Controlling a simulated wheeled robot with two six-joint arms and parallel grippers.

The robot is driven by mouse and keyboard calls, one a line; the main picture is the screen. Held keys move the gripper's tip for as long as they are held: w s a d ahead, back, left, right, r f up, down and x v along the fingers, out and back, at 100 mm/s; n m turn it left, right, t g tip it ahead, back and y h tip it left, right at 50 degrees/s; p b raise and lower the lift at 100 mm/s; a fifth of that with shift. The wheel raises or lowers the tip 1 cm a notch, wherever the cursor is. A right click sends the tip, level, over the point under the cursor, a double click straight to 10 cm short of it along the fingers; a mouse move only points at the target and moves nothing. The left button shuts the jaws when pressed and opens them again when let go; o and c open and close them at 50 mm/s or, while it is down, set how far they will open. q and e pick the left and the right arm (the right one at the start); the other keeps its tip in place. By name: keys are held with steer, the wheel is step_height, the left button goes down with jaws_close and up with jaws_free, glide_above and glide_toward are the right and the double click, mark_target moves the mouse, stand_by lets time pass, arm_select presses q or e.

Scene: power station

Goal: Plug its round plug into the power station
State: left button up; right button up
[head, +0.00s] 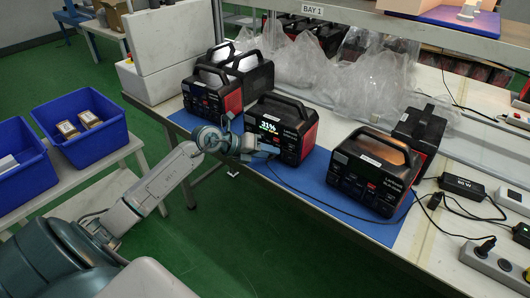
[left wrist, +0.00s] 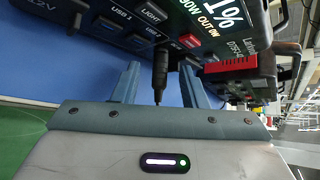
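The power station (head: 283,128) is a black box with red sides and a lit display reading 31%. It stands on the blue mat (head: 318,190), and its front panel (left wrist: 150,28) fills the top of the left wrist view. My left gripper (head: 256,147) is at that panel. In the left wrist view its fingers (left wrist: 160,75) stand apart on either side of the black round plug (left wrist: 160,68), with gaps visible. The plug points at the panel and its end meets it; I cannot tell how deep it sits. Its cable trails back toward the gripper body. My right gripper is not in view.
Other power stations stand at left (head: 212,92) and right (head: 376,170) on the bench. A black adapter (head: 463,187), cables and a power strip (head: 494,262) lie at right. Clear plastic bags (head: 345,85) are behind. Blue bins (head: 82,125) stand on a side table.

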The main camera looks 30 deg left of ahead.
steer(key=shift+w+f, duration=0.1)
arm_select(q)
steer(key=shift+s+a, duration=0.1)
steer(key=p+v, duration=0.1)
steer(key=v, duration=0.9)
steer(key=shift+s+r, duration=0.15)
steer(key=shift+r, duration=0.05)
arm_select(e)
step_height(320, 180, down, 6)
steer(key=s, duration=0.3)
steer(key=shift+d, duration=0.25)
arm_select(q)
steer(key=shift+a, duration=0.15)
